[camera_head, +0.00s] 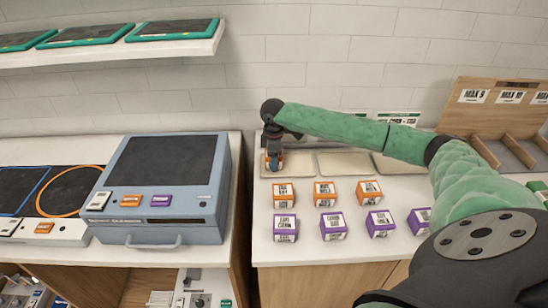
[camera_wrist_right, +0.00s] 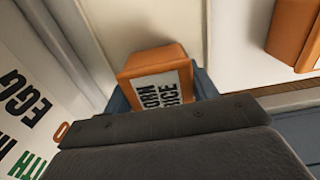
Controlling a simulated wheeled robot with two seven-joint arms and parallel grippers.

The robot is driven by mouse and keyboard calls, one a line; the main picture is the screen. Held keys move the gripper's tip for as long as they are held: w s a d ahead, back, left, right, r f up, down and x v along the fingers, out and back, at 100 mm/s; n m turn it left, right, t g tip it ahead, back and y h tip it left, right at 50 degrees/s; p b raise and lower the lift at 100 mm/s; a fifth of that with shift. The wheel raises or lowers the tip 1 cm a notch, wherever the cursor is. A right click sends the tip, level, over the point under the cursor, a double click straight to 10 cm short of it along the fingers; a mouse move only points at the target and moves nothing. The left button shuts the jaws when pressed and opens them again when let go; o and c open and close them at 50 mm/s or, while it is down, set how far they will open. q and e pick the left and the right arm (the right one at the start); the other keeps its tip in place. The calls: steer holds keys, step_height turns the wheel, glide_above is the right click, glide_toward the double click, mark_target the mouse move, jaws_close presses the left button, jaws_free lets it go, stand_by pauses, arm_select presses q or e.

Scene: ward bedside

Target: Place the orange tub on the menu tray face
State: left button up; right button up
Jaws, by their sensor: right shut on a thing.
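My right gripper (camera_head: 273,163) is at the back left of the right-hand counter, pointing down. It is shut on an orange tub, a little of which shows between the fingers in the head view. In the right wrist view the held orange tub (camera_wrist_right: 158,62) carries a white label reading "CORN RICE", with blue fingers beside it. The gripper is over or at the leftmost cream tray face (camera_head: 265,172); I cannot tell whether the tub touches it. Two more cream tray faces, a middle one (camera_head: 343,163) and a right one (camera_head: 395,165), lie to the right. My left gripper is out of view.
Several labelled orange cubes (camera_head: 325,193) and purple cubes (camera_head: 333,226) stand in rows before the tray faces. A blue case (camera_head: 155,238) with a dark panel stands left, across a gap. A wooden divided rack (camera_head: 500,120) is at right. Cards stand along the wall.

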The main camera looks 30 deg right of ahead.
steer(key=o, duration=1.1)
steer(key=shift+f, duration=0.1)
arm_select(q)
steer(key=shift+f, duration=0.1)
arm_select(e)
steer(key=shift+r, duration=0.4)
step_height(320, 180, up, 10)
steer(key=b, duration=0.4)
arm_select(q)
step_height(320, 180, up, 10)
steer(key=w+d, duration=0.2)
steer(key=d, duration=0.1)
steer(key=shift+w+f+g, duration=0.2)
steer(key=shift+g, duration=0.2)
arm_select(e)
steer(key=shift+r, duration=0.7)
steer(key=shift+f, duration=0.1)
